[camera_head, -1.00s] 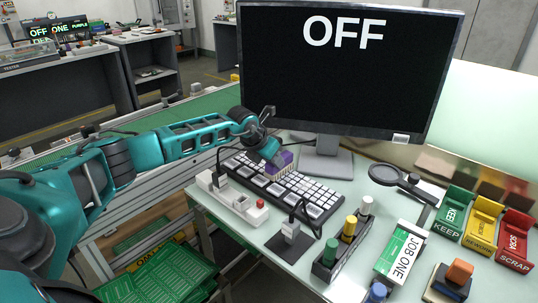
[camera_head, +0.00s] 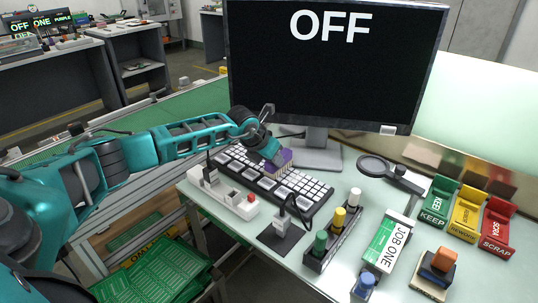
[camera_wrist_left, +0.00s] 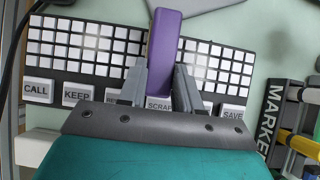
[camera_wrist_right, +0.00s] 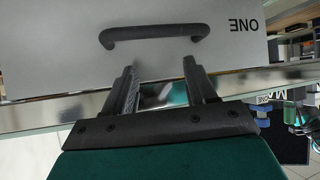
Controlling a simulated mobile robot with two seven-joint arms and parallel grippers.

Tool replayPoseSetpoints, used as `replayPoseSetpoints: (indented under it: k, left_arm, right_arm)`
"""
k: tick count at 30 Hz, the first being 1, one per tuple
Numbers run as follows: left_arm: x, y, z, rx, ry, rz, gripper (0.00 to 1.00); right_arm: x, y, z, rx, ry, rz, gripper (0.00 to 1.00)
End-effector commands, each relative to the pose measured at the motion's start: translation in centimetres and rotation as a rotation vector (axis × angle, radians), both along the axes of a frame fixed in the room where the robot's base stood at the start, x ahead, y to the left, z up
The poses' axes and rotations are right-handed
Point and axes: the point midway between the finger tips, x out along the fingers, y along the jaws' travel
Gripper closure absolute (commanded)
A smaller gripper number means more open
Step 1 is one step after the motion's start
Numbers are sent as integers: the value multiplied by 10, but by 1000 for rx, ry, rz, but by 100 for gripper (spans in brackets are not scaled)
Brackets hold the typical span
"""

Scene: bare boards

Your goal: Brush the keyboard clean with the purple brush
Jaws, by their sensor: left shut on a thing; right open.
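The keyboard (camera_head: 307,187) lies on the bench below the monitor, with rows of white keys and larger labelled keys along its near edge. My left gripper (camera_head: 271,151) is shut on the purple brush (camera_head: 284,157), whose pale bristles point down at the keyboard's middle. In the left wrist view the purple brush (camera_wrist_left: 163,45) sits between the fingers and covers part of the keyboard (camera_wrist_left: 95,50). Whether the bristles touch the keys is hard to tell. My right gripper (camera_wrist_right: 165,85) is open and empty in the right wrist view, before a grey panel with a dark handle.
The monitor (camera_head: 335,65) reads OFF behind the keyboard. A power strip (camera_head: 225,195), a stand with a cable (camera_head: 283,228) and a marker rack (camera_head: 318,255) stand in front. A magnifier (camera_head: 375,167) and the KEEP, REWORK and SCRAP bins (camera_head: 466,218) are at right.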

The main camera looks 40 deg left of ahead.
Motion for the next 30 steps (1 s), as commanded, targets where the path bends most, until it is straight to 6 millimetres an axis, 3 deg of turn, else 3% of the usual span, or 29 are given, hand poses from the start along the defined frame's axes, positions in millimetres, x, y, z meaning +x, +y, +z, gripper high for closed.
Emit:
replayPoseSetpoints:
  k: [30]
  left_arm:
    - [-4,-38,-5,-1,5,-2,100]
  right_arm:
    - [-1,0,2,0,2,0,44]
